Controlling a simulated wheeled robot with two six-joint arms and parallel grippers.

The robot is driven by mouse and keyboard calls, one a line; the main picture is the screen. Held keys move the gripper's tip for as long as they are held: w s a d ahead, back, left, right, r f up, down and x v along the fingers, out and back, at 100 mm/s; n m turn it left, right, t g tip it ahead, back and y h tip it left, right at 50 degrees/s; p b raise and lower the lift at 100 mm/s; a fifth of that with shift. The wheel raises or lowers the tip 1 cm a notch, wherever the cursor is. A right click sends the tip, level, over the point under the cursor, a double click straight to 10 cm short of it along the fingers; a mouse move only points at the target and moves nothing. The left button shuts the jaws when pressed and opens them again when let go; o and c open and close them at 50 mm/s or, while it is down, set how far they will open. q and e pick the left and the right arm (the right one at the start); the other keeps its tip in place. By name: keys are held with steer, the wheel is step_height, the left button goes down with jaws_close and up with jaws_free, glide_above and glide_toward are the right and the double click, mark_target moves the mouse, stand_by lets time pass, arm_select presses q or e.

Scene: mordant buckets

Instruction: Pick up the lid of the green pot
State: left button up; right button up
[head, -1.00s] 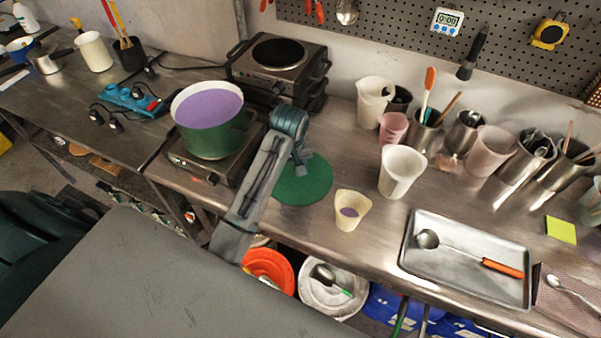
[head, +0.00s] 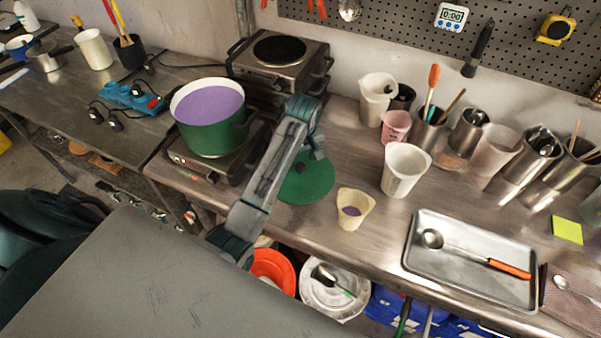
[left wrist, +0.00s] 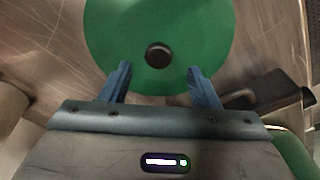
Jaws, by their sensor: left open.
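The green pot (head: 212,135) stands on a hotplate at the left, uncovered and full of purple liquid. Its round green lid (head: 307,186) lies flat on the steel bench to the right of the pot. My left gripper (head: 316,153) is above the lid, and my arm hides part of it. In the left wrist view the lid (left wrist: 158,22) has a dark round knob (left wrist: 158,55) at its middle. My left gripper (left wrist: 160,80) is open, its two fingers on either side of the knob's line and just short of it. My right gripper is not in view.
A beaker with purple liquid (head: 353,212) stands right of the lid, with a white beaker (head: 404,170) behind it. A metal tray (head: 470,285) with a ladle lies further right. A second hotplate (head: 278,60) stands behind. Buckets are below the bench's front edge.

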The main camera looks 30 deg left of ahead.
mark_target(300, 166)
arm_select(q)
steer(key=shift+w+f+p, duration=0.2)
steer(key=shift+f+p, duration=0.45)
steer(key=shift+f, duration=1.25)
jaws_close()
steer(key=shift+r, duration=0.1)
